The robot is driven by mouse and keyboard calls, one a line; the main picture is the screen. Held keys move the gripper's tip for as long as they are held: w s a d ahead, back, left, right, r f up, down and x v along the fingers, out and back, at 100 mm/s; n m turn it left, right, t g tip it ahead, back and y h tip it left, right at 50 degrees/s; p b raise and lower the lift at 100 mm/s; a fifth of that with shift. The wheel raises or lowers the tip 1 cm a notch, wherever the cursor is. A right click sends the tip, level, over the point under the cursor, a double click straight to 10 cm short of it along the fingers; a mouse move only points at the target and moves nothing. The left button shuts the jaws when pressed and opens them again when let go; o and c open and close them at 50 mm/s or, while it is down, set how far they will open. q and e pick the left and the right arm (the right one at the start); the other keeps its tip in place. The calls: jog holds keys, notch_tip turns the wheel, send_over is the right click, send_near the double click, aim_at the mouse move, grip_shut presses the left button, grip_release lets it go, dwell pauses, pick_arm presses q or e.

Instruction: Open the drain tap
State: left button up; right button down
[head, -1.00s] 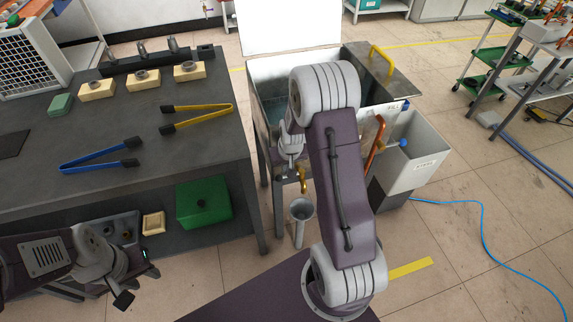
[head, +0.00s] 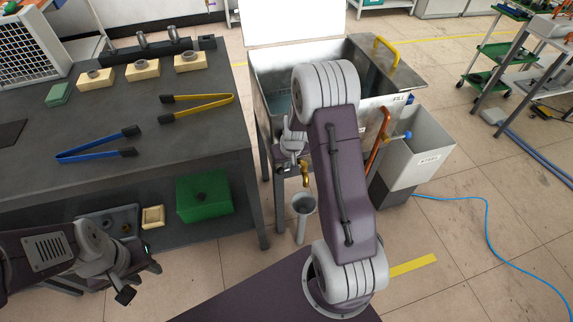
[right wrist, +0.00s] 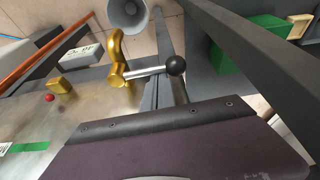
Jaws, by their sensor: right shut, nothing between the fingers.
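The brass drain tap (head: 305,172) is on the front of the metal tank (head: 262,92), with its spout above a grey funnel (head: 302,204). In the right wrist view the tap (right wrist: 117,62) has a steel lever (right wrist: 146,72) ending in a black ball (right wrist: 176,65), sticking out to the right. My right gripper (right wrist: 165,117) is shut and empty, below the lever in that picture, with a gap visible between them. In the head view my right arm hides most of it. My left gripper (head: 140,281) is open and empty at lower left, away from the tap.
A workbench (head: 190,135) with blue tongs (head: 96,147) and yellow tongs (head: 197,107) stands left of the tank. A green box (head: 204,196) sits on its lower shelf. A copper pipe (head: 376,142) and a grey bin (head: 415,150) are at the tank's right.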

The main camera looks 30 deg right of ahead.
jog(key=s+d+n+g+y+b, duration=0.1)
jog(key=s+n+b, duration=0.3)
jog(key=n, duration=0.4)
jog(key=s+d+n+g+y+b, duration=0.1)
jog(key=s+d+n+y+b, duration=0.1)
jog(key=n+b, duration=0.5)
jog(key=shift+s+n+y, duration=0.5)
jog(key=shift+s+n, duration=0.2)
jog(key=shift+s, duration=0.25)
jog(key=shift+d, duration=0.1)
jog(key=shift+r, duration=0.15)
